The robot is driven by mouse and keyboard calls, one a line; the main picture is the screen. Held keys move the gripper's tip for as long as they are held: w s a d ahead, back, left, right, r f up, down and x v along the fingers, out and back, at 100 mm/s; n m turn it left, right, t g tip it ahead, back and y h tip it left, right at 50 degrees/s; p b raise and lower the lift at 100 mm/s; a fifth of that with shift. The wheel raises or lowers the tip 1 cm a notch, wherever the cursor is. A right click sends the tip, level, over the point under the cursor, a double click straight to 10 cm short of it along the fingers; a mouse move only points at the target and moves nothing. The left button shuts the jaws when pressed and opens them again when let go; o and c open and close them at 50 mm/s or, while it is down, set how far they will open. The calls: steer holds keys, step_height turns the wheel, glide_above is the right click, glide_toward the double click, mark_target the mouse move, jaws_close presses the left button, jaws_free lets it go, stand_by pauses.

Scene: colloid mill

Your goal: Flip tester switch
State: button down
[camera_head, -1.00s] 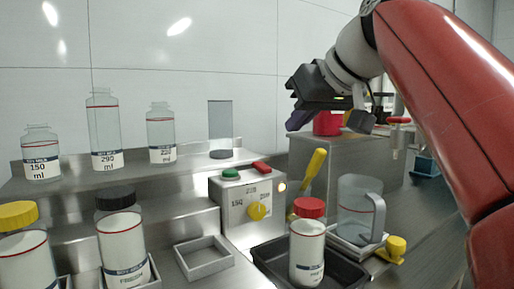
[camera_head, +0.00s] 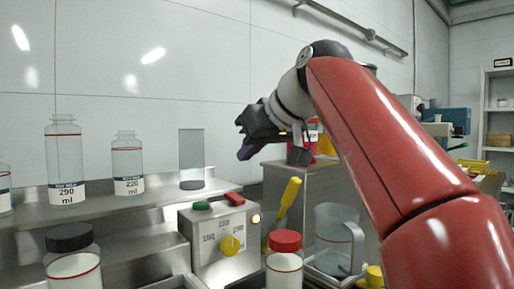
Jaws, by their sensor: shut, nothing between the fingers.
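No part in view is clearly marked as the tester switch. A steel control box (camera_head: 221,262) stands at the lower middle, with a green button (camera_head: 202,206) and a red switch (camera_head: 235,198) on top. A yellow knob (camera_head: 230,245) is on its front, among volume labels, and a small lamp (camera_head: 256,218) glows at its upper right. My gripper (camera_head: 247,152) is shut and empty, in the air above and right of the box, apart from it.
Clear bottles (camera_head: 66,165) and a glass cylinder (camera_head: 191,150) stand on the steel shelf. A yellow-handled lever (camera_head: 286,200), a red-capped jar (camera_head: 285,268) and a clear jug (camera_head: 332,238) are right of the box. Shelving (camera_head: 499,120) and a blue machine (camera_head: 447,121) are farther back right.

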mark_target(233, 194)
steer(key=w+f, duration=0.1)
steer(key=w+a+f+b, duration=0.1)
steer(key=f, duration=0.1)
steer(key=w+a+f, duration=0.1)
steer(key=f, duration=0.1)
steer(key=shift+w+a+f+b, duration=0.1)
steer(key=shift+w+a+b, duration=0.15)
steer(key=shift+b, duration=0.1)
steer(key=shift+w+f, duration=0.1)
steer(key=shift+f, duration=0.65)
steer(key=shift+w+a+f, duration=0.15)
steer(key=shift+w+f, duration=0.05)
steer(key=shift+f, duration=0.15)
steer(key=shift+s+b, duration=0.1)
steer(key=shift+b, duration=0.2)
steer(key=shift+s+d+f+b, duration=0.2)
steer(key=shift+s+d+b, duration=0.1)
steer(key=shift+s+d, duration=0.25)
